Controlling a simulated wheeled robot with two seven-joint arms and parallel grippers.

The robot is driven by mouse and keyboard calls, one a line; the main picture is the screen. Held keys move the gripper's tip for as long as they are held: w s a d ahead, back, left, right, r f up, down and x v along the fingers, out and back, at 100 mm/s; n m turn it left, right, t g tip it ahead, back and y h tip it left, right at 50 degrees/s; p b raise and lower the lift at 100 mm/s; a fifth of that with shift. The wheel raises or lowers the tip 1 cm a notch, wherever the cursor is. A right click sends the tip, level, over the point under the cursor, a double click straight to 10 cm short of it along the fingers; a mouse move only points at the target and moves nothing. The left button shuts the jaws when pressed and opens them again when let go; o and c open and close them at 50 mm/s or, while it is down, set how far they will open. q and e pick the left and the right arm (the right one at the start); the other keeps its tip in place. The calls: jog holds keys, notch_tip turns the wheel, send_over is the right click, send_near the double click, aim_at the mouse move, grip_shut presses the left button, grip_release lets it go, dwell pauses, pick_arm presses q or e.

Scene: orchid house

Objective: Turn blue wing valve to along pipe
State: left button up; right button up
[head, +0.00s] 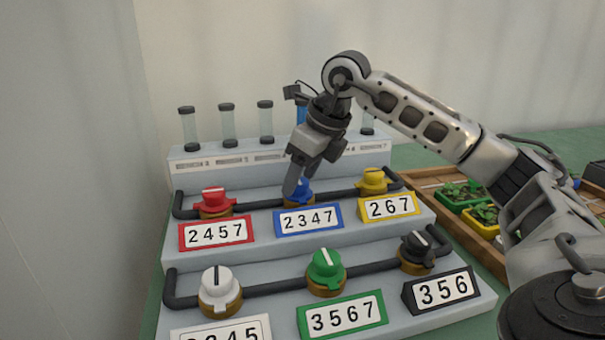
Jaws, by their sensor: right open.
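The blue wing valve (305,187) sits on the dark upper pipe, behind the blue-framed label 2347 (308,218). It is partly hidden by my right gripper, so I cannot tell which way its wing points. My right gripper (292,184) reaches down from the right with its fingers at the valve's left side. Its jaws are open. I cannot tell whether the fingers touch the valve. The upper pipe (258,203) runs left to right through the red, blue and yellow valves. My left gripper is not in view.
A red valve (213,199) and a yellow valve (374,180) flank the blue one. White (217,287), green (325,268) and black (416,250) valves stand on the lower step. Capped glass tubes (227,125) stand behind. A wooden tray (430,180) with potted seedlings lies at right.

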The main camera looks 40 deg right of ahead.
jog(key=c, duration=1)
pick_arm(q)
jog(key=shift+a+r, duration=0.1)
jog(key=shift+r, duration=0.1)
